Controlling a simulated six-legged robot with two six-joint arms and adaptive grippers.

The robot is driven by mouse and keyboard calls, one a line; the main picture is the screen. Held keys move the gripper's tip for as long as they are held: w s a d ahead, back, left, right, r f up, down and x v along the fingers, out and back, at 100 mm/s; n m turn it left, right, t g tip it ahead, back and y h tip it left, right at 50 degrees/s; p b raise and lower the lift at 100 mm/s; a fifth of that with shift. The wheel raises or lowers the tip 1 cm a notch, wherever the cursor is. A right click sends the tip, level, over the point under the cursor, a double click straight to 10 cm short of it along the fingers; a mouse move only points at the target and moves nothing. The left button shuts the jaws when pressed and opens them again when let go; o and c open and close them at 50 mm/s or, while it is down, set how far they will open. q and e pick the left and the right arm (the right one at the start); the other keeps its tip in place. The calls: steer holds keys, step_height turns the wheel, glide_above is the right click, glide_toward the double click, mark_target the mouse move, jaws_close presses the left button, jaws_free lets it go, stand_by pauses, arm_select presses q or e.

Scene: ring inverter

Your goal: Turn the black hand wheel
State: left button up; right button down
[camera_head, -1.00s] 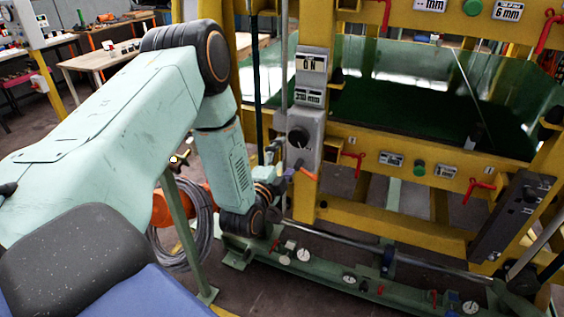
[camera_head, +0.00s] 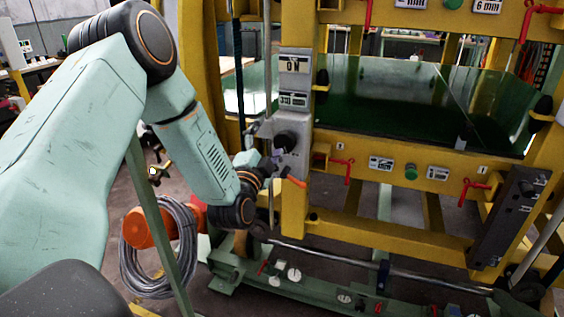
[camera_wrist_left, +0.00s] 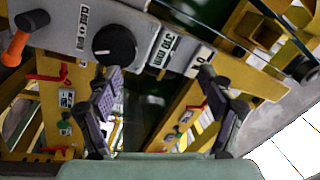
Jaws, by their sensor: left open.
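The black hand wheel (camera_head: 287,141) is a round black knob on the front of a grey control box (camera_head: 294,110) on a yellow post. It also shows in the left wrist view (camera_wrist_left: 115,45), above and left of the middle, with a pale mark on its face. My left gripper (camera_head: 272,163) is just below and left of the wheel in the head view. In the wrist view its two fingers (camera_wrist_left: 160,82) are spread wide with nothing between them. The left fingertip is just below the wheel; contact cannot be told. My right gripper is not in view.
An orange-tipped lever (camera_head: 294,181) sticks out below the box. A thin vertical rod (camera_head: 268,70) runs beside the box on its left. A green post (camera_head: 155,215) and a coiled grey cable (camera_head: 160,250) stand near my left arm. Red handles (camera_head: 340,162) are on the yellow frame.

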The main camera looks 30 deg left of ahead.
mark_target(282, 144)
arm_select(q)
steer(key=shift+w+a+f+m+g+h+b, duration=0.25)
steer(key=shift+w+f+m+b, duration=0.95)
steer(key=shift+m, duration=4.75)
steer(key=shift+w+a+f+m+g+h+b, duration=0.1)
steer(key=shift+w+f+m+g+h+b, duration=0.25)
steer(key=shift+w+m+b, duration=3.7)
steer(key=shift+s+a+f+m+g+h+b, duration=0.15)
steer(key=shift+s+f+m+g+b, duration=0.55)
steer(key=shift+m, duration=7.2)
steer(key=shift+s+d+f+t+h, duration=0.1)
steer(key=shift+s+t+h, duration=0.15)
steer(key=shift+s+t, duration=0.15)
steer(key=c, duration=1.2)
